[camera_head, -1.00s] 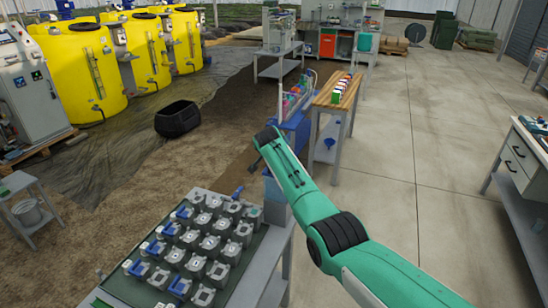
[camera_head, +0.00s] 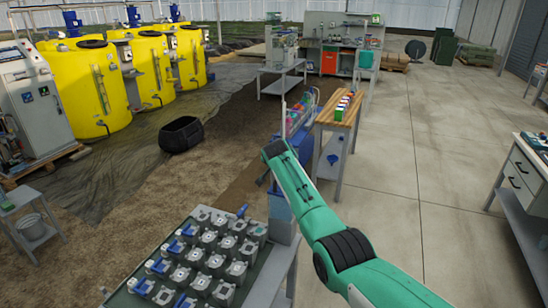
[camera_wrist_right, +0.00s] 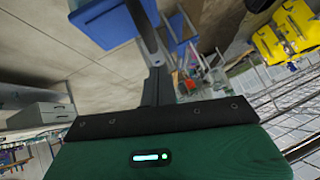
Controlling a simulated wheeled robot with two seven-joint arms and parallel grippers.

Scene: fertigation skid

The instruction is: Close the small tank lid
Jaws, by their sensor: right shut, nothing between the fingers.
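Several yellow tanks stand at the far left in the head view; the nearest tank (camera_head: 95,92) has a dark, round lid (camera_head: 92,44) on top, which looks flat. The tops of the tanks behind are small and partly hidden, and I cannot tell which lid is the small tank's or whether one is open. My right gripper (camera_head: 262,181) is shut and empty, above the ground between the parts tray and the blue cart, far from the tanks. Its shut fingers also show in the right wrist view (camera_wrist_right: 148,50). My left gripper is out of view.
A tray of grey and blue parts (camera_head: 198,258) lies on a bench below my right arm. A wooden-topped table (camera_head: 340,112) stands beyond. A black tub (camera_head: 181,134) lies on the ground before the tanks. A control cabinet (camera_head: 34,105) stands left. Open concrete floor lies right.

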